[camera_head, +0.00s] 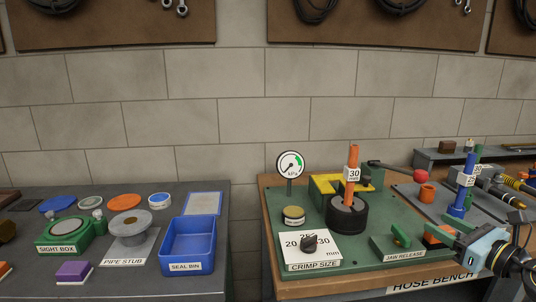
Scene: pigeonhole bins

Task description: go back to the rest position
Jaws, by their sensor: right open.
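My right gripper (452,234) reaches in from the lower right, over the front right part of the hose bench (350,285). It is open, and I see nothing held in it. Its tips are close to an orange piece (437,236) beside the green jaw release lever (401,236); I cannot tell whether they touch. My left gripper is out of view.
A blue hose upright (467,185) stands just behind my right gripper. An orange hose (353,165) tagged 30 stands in a black ring. A gauge (290,165) and a crimp size dial (309,243) are further left. A blue seal bin (187,245) sits on the left table.

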